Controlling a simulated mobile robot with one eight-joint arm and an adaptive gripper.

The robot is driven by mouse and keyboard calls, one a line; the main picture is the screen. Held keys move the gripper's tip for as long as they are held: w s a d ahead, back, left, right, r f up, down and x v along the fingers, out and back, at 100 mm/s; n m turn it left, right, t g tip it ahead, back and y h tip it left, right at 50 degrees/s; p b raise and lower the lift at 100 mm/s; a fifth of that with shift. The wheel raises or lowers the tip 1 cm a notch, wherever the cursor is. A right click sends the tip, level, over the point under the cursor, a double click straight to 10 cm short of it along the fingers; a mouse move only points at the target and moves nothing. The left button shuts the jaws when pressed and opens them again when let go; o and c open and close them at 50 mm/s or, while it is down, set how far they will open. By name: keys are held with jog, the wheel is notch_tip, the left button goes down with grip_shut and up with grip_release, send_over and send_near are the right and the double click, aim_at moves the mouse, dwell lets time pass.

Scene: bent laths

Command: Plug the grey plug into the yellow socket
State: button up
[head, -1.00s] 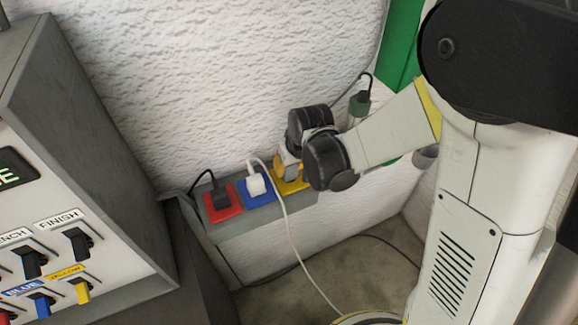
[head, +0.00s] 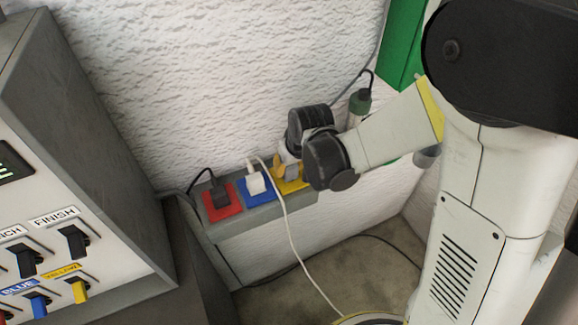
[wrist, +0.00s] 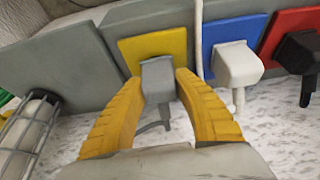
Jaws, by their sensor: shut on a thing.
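The grey plug (wrist: 157,79) is between the two yellow fingers of my gripper (wrist: 160,88) in the wrist view. The fingers are shut on its sides. The plug is in front of the yellow socket (wrist: 150,48), overlapping the lower part of its plate, with its cable hanging below. I cannot tell whether it is fully seated. In the head view my gripper (head: 284,167) is at the yellow socket (head: 293,186), the rightmost on the grey strip, and hides much of it.
A white plug (head: 256,184) sits in the blue socket (head: 268,195), its white cable passing close to my gripper. A black plug (head: 219,194) is in the red socket (head: 213,214). A switch panel (head: 60,235) stands at left.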

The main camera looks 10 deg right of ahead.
jog(key=shift+f, duration=0.25)
jog(key=o, duration=1.1)
jog(key=shift+r, duration=0.1)
jog(key=v, duration=1.1)
jog(key=shift+s+r, duration=0.25)
jog(key=shift+r, duration=0.1)
